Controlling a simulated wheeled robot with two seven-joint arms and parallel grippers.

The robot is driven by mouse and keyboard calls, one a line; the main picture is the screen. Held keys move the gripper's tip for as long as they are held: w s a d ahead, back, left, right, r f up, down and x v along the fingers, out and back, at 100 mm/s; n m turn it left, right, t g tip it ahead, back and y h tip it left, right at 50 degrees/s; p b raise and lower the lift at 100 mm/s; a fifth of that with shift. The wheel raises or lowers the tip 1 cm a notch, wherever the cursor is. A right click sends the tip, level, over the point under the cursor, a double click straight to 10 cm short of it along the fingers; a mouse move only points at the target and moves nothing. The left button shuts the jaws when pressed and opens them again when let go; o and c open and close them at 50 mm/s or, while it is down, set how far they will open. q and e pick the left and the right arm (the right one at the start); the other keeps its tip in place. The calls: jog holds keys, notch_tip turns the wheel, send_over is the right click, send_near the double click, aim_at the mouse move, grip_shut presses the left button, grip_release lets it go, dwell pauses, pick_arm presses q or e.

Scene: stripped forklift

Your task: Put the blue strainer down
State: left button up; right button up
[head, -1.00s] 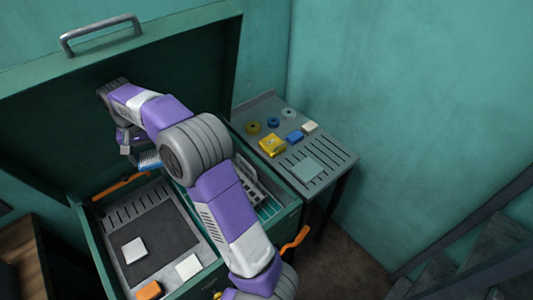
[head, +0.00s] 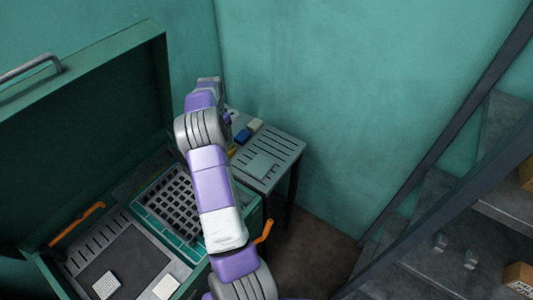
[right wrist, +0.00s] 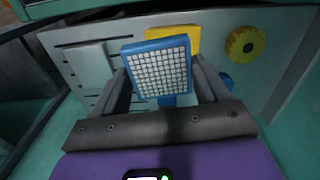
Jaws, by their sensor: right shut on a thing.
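The blue strainer (right wrist: 158,68), a blue frame around a pale mesh, is between the fingers of my right gripper (right wrist: 160,75) in the right wrist view. The gripper is shut on it. Behind it is the grey slotted side table (right wrist: 70,42). I cannot tell whether the strainer touches the table. My left gripper is not in view.
The side table holds a yellow block (right wrist: 184,40), a yellow ring (right wrist: 244,43), a blue block (head: 242,136), a white block (head: 255,125) and a pale square (head: 262,164). The open green case (head: 100,110) stands left with a dark grid (head: 168,205) inside. Stairs rise at right.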

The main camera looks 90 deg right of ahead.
aim_at(273, 151)
jog(key=s+d+m+p, duration=0.1)
jog(key=s+d+m, duration=0.15)
jog(key=s, duration=0.75)
jog(key=s+d+m+p, duration=0.1)
jog(key=s+d+m, duration=0.15)
jog(key=s, duration=0.65)
jog(key=f, duration=0.9)
jog(key=shift+s+a+f, duration=0.2)
jog(key=shift+s+f, duration=0.2)
jog(key=shift+d+f, duration=0.1)
jog(key=shift+f, duration=0.2)
jog(key=shift+b, duration=0.3)
jog(key=shift+f, duration=0.15)
jog(key=o, duration=1.2)
jog(key=shift+o, duration=0.2)
